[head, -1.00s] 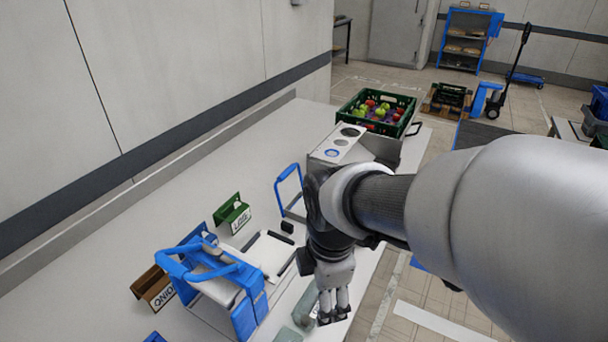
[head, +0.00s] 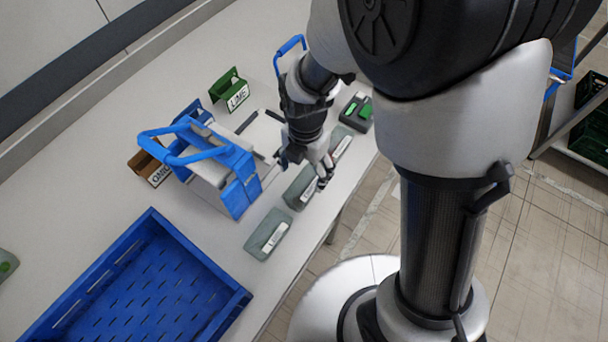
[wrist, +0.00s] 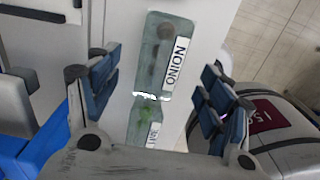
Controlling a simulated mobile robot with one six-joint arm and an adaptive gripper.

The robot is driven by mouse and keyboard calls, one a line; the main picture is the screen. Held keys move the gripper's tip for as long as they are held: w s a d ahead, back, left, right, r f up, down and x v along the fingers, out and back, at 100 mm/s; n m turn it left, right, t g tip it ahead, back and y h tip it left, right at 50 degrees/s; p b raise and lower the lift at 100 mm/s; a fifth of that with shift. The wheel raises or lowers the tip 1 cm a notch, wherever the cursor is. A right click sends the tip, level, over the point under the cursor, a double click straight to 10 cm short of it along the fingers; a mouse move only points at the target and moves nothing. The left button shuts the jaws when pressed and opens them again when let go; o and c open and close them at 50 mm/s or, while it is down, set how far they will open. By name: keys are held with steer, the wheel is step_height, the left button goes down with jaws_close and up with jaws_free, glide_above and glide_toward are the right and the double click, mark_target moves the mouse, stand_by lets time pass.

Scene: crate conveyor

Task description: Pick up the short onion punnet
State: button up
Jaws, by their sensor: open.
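A grey-green punnet labelled ONION (wrist: 157,55) lies on the white table in the wrist view, with dark round shapes under its film. Below it, end to end, is a punnet labelled LIME (wrist: 143,122). In the head view similar punnets (head: 268,234) lie in a row along the table's edge; their labels are too small to read surely. My gripper (head: 308,168) is over this row. In the wrist view my gripper (wrist: 165,85) is open and empty, its fingers on either side of the row. No contact with a punnet shows.
A blue-handled machine (head: 240,195) stands close to the left of the row. A blue crate (head: 150,290) lies at the near left. Brown ONION (head: 148,166) and green LIME (head: 231,90) holders stand behind. A dark device with green parts (head: 357,112) is beyond my gripper.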

mark_target(305, 181)
steer(key=f, duration=0.2)
steer(key=f+b, duration=0.1)
steer(key=f, duration=0.1)
steer(key=f+b, duration=0.1)
steer(key=f, duration=0.1)
steer(key=shift+s+a+f, duration=0.1)
steer(key=shift+s+f, duration=0.2)
steer(key=shift+r, duration=0.1)
steer(key=shift+c, duration=0.5)
steer(key=c, duration=1.1)
